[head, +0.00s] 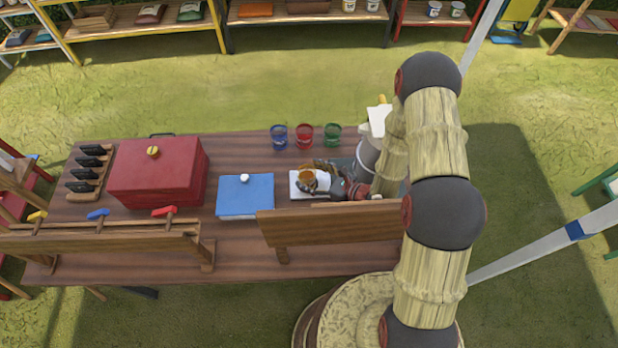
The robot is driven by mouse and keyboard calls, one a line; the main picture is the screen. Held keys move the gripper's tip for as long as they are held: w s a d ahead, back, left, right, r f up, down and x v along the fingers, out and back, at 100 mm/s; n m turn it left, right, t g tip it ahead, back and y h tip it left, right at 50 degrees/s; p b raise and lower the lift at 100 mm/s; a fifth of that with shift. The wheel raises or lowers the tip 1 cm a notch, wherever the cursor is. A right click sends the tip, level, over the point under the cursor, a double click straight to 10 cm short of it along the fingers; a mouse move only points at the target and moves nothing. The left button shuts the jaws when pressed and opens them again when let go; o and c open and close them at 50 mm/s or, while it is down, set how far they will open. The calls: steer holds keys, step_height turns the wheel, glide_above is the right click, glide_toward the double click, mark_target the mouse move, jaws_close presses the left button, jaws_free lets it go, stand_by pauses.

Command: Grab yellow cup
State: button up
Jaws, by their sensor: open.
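The yellow cup (306,176) stands toward the right of the wooden table, at a white flat item. It looks amber and is partly hidden by my gripper. My gripper (309,181) reaches in from the right, low over the table. Its fingers are open, one on the far side of the cup and one on the near side. I cannot tell whether they touch it.
Blue (279,137), red (304,136) and green (332,135) cups stand in a row behind. A blue book-like item (245,196) and a red box (158,175) lie left. A wooden rack (335,224) stands in front. A grey-white container (367,155) is partly behind my arm.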

mark_target(300, 172)
steer(key=x, duration=0.6)
steer(key=shift+a+f, duration=0.2)
steer(key=shift+f, duration=0.15)
steer(key=shift+c, duration=0.8)
steer(key=c, duration=1.4)
steer(key=shift+r, duration=0.15)
steer(key=shift+c, duration=0.7)
